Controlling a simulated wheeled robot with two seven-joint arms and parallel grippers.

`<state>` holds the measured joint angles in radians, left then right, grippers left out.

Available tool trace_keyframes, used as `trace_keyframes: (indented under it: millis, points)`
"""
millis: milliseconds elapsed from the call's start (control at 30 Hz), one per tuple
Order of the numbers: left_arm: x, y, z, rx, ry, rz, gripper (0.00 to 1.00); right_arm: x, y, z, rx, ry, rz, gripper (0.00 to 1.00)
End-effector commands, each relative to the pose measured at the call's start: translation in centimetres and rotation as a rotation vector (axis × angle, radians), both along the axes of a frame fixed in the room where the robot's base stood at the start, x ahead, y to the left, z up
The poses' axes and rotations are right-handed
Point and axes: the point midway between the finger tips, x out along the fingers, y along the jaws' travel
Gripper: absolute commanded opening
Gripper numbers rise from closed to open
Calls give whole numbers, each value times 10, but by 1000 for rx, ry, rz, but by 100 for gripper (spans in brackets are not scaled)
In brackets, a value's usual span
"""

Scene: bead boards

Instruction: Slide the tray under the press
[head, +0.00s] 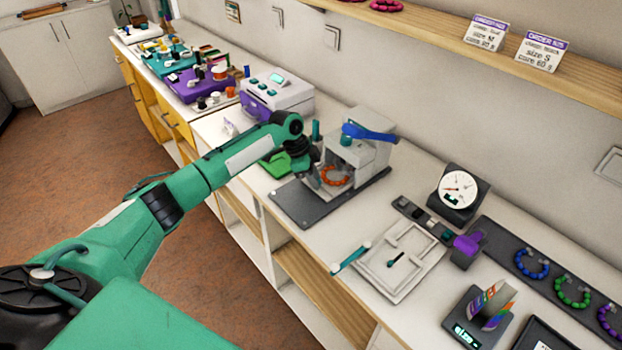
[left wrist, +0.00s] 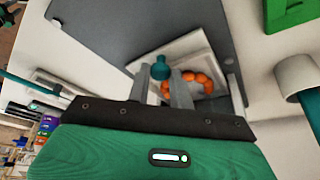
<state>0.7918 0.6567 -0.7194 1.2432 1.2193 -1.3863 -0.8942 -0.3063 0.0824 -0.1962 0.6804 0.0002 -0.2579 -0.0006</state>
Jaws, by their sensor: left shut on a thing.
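The small pale tray (left wrist: 192,50) carries an arc of orange beads (left wrist: 197,80) and has a teal knob (left wrist: 160,68). My left gripper (left wrist: 174,88) is shut on the tray at its knob side; the fingers hide part of the grip. In the head view the orange beads (head: 335,177) show at the front of the press (head: 368,152), low over its dark base plate (head: 302,205). The press is a grey frame with a blue lever (head: 370,133). My left gripper (head: 308,170) is at the press's left front. How far the tray is under the press is hard to tell. My right gripper is not in view.
A green object (head: 275,163) lies left of the press, and a white and purple machine (head: 277,95) stands behind it. To the right are a white framed board (head: 402,262), a dial scale (head: 460,190) and a bracelet strip (head: 545,268). The front of the base plate is clear.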

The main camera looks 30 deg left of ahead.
Motion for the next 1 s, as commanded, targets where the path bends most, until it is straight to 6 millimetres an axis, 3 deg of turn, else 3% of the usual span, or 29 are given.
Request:
trace_keyframes:
  millis: [33,67,167,567,667,1000]
  points:
    - [3,-1,3,-3,-12,3,0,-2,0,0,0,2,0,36]
    - [3,-1,3,-3,-12,2,24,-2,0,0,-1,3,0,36]
    - [3,-1,3,-3,-11,2,44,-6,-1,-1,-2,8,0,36]
    - [1,3,9,-2,-9,1,44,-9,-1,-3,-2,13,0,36]
    - [-1,8,22,-1,-9,1,44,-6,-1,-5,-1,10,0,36]
    - [-11,34,93,-2,-12,2,44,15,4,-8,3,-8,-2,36]
